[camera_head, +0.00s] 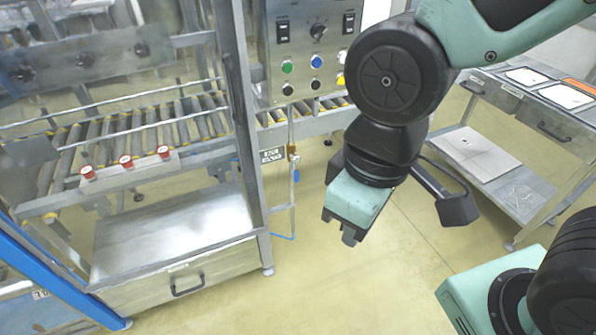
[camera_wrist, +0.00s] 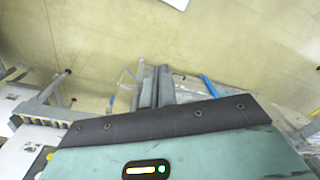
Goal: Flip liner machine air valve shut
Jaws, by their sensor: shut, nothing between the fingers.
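The air valve (camera_head: 292,151) is a small brass-coloured fitting on a thin vertical pipe at the right side of the liner machine. A small blue part, which looks like its lever, hangs down just below it (camera_head: 296,174). Its exact angle is too small to tell. My gripper (camera_head: 350,238) points down over open floor, to the right of the valve and apart from it. Its fingers are shut and empty. They also show in the wrist view (camera_wrist: 155,92), close together. I cannot make out the valve in the wrist view.
The machine's control panel (camera_head: 316,62) with switches and coloured buttons stands above the valve. A roller conveyor (camera_head: 110,132) and a steel drawer cabinet (camera_head: 180,270) lie left. A steel cart (camera_head: 520,195) stands right. The floor between the machine and cart is clear.

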